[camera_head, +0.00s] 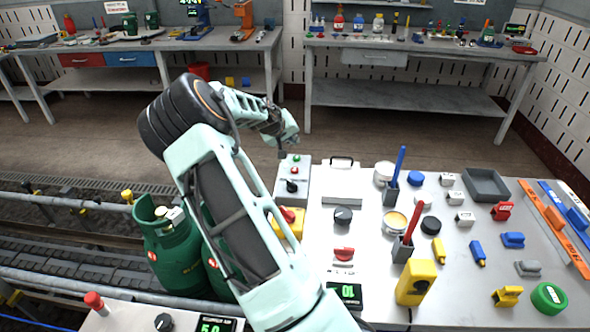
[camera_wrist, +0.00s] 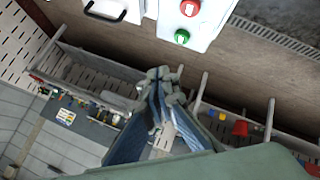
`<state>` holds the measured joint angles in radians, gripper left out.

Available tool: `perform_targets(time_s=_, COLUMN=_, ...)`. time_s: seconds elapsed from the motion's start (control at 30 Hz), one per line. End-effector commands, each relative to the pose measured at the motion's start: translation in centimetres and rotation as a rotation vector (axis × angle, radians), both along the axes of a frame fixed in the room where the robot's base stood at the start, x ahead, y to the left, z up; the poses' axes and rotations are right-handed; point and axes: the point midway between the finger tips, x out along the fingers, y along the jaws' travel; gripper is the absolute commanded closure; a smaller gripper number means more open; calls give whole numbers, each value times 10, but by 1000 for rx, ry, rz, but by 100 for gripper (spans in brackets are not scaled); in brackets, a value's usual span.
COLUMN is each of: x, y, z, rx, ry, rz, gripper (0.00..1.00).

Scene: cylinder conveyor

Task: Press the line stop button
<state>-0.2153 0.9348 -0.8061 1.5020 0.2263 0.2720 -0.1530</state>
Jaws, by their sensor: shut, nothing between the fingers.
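A white control box (camera_head: 285,192) stands at the back left of the white table, with a red button (camera_head: 294,170), a green button (camera_head: 296,158) and a black knob (camera_head: 291,186). The wrist view shows its red button (camera_wrist: 190,8) and green button (camera_wrist: 182,36) at the top. My gripper (camera_head: 284,140) is shut and empty, behind and above the box in the head view; its fingers (camera_wrist: 164,78) appear apart from the buttons. Which control is the line stop cannot be read.
Green gas cylinders (camera_head: 172,250) stand on the conveyor (camera_head: 60,255) at left, partly behind my arm. Another red button (camera_head: 94,301) is at lower left. Pens, blocks and a grey tray (camera_head: 486,185) fill the table's right side. Workbenches (camera_head: 405,92) line the back.

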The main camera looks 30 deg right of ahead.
Motion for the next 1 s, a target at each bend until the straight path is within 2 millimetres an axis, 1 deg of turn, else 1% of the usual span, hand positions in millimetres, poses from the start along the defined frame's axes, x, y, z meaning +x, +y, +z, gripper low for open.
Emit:
perform_targets(time_s=0.27, x=0, y=0, z=-25, rx=1, ry=2, rz=0, gripper=100)
perform_targets(time_s=0.63, x=0, y=1, z=-78, rx=1, ry=1, rz=0, gripper=100)
perform_targets(time_s=0.8, x=0, y=0, z=-87, rx=1, ry=0, rz=1, gripper=100)
perform_targets(time_s=1.0, x=0, y=0, z=-87, rx=0, ry=1, rz=1, gripper=100)
